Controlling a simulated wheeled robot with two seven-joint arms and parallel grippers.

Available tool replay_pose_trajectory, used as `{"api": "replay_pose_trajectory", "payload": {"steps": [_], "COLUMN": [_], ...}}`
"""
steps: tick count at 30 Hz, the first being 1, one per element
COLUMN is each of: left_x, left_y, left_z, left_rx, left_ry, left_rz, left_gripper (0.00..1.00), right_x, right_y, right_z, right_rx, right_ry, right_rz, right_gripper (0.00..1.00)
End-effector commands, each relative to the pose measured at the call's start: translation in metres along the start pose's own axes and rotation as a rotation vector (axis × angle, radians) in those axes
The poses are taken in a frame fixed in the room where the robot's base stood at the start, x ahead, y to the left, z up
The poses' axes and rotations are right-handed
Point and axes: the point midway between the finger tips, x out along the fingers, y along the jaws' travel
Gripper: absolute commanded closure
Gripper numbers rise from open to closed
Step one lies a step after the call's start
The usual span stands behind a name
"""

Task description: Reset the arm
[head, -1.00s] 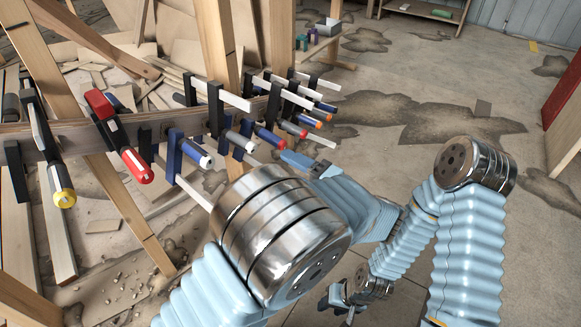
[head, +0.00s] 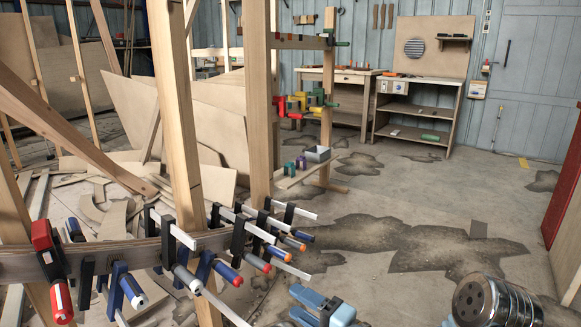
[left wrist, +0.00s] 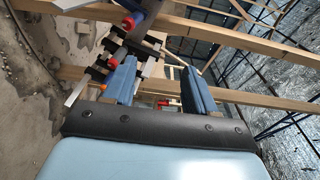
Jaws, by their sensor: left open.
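My left gripper (head: 318,303) shows at the bottom edge of the head view, just right of the clamped curved stringer (head: 120,255). Its blue fingers stand apart with nothing between them in the left wrist view (left wrist: 160,88). Clamps with black, blue and red parts lie beyond the fingers there, and I cannot tell how close they are. My right arm shows only as a metal joint at the lower right of the head view; its gripper is out of frame.
Wooden posts (head: 180,130) rise behind the stringer. Several clamps (head: 245,245) stick out along it toward my left gripper. A workbench (head: 418,105) is against the far wall. The floor at right is open.

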Motion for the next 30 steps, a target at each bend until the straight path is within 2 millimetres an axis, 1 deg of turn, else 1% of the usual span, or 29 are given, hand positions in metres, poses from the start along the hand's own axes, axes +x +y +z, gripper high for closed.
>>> {"api": "replay_pose_trajectory", "payload": {"steps": [5, 11, 14, 17, 20, 21, 23, 24, 26, 27, 29, 30], "left_x": [0.016, 0.037, 0.048, 0.058, 0.064, 0.065, 0.061, 0.054, 0.035, 0.017, -0.007, -0.018], "left_y": [0.023, 0.061, 0.088, 0.120, 0.158, 0.175, 0.203, 0.223, 0.252, 0.267, 0.280, 0.283], "left_z": [0.007, 0.021, 0.033, 0.051, 0.077, 0.089, 0.114, 0.133, 0.165, 0.181, 0.196, 0.201], "left_rx": [0.062, 0.151, 0.206, 0.264, 0.318, 0.335, 0.353, 0.352, 0.305, 0.235, 0.082, -0.040], "left_ry": [-0.024, -0.059, -0.085, -0.117, -0.157, -0.176, -0.214, -0.244, -0.298, -0.330, -0.375, -0.402], "left_rz": [0.086, 0.228, 0.337, 0.473, 0.651, 0.740, 0.903, 1.040, 1.289, 1.452, 1.655, 1.755], "left_gripper": [0.44, 0.44, 0.44, 0.44, 0.44, 0.44, 0.44, 0.44, 0.44, 0.44, 0.44, 0.44], "right_x": [-0.004, -0.008, -0.011, -0.016, -0.021, -0.024, -0.030, -0.035, -0.044, -0.050, -0.058, -0.062], "right_y": [-0.002, -0.004, -0.005, -0.007, -0.010, -0.011, -0.013, -0.015, -0.020, -0.022, -0.026, -0.028], "right_z": [0.000, 0.000, 0.000, 0.001, 0.001, 0.001, 0.001, 0.001, 0.002, 0.002, 0.002, 0.003], "right_rx": [-0.002, -0.001, -0.002, -0.002, -0.003, -0.004, -0.004, -0.005, -0.006, -0.007, -0.009, -0.009], "right_ry": [-0.001, -0.001, -0.001, -0.001, -0.002, -0.002, -0.002, -0.003, -0.003, -0.004, -0.005, -0.005], "right_rz": [-0.001, -0.001, -0.001, -0.001, -0.002, -0.002, -0.002, -0.003, -0.003, -0.004, -0.005, -0.005], "right_gripper": [0.57, 0.57, 0.57, 0.57, 0.57, 0.57, 0.57, 0.57, 0.57, 0.57, 0.57, 0.57]}}
